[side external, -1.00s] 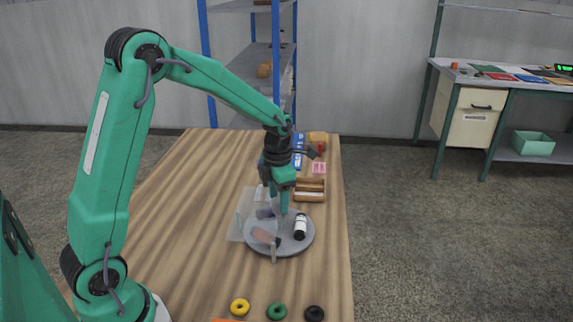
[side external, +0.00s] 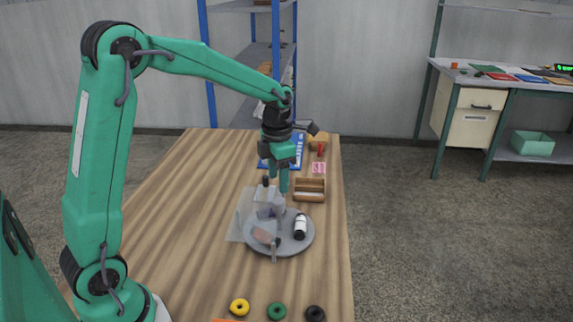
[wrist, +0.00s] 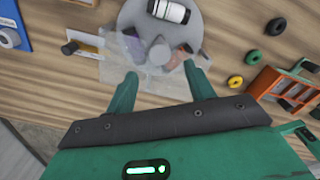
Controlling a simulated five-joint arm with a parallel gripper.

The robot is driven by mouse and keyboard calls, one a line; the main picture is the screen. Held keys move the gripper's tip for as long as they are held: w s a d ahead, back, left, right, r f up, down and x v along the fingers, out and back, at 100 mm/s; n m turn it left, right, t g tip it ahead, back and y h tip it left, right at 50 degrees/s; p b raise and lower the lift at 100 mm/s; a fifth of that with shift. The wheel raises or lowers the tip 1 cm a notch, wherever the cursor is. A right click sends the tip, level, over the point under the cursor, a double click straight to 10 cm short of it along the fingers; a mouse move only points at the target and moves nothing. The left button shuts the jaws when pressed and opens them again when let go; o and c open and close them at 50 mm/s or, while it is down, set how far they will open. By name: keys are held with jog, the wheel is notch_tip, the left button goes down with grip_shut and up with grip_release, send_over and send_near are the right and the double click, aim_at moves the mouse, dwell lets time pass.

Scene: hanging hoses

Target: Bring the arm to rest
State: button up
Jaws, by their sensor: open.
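My gripper (side external: 277,182) is open and hangs above a round grey tray (side external: 290,248) on the wooden table. In the wrist view its two green fingers (wrist: 160,76) stand apart with nothing held between them. The tray carries a black and white bottle (side external: 300,227), a brownish-pink piece (side external: 263,236) and a grey lump (side external: 277,206) near its middle. The tray also shows in the wrist view (wrist: 205,30), with the bottle (wrist: 168,10) lying on it. My gripper is clear of these things.
A clear sheet (side external: 242,215) is left of the tray. A wooden box (side external: 309,190) and a blue item (side external: 297,150) lie behind. Yellow (side external: 239,307), green (side external: 277,311) and black (side external: 315,313) rings lie in front. The table's left side (side external: 180,200) is bare.

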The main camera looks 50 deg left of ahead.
jog(key=shift+s+d+r+m, duration=0.15)
jog(key=shift+s+r+m, duration=0.1)
jog(key=shift+r+m, duration=0.2)
jog(key=s+d+r+m+t, duration=0.2)
jog(key=s+m, duration=0.4)
jog(key=m, duration=0.4)
jog(key=s+d+r+m+t, duration=0.1)
jog(key=s+d+r+m, duration=0.1)
jog(key=s+m, duration=0.5)
jog(key=s+d+r+m+t, duration=0.2)
jog(key=s+r+m, duration=0.2)
jog(key=m, duration=1.1)
jog(key=s, duration=0.3)
jog(key=shift+t, duration=0.3)
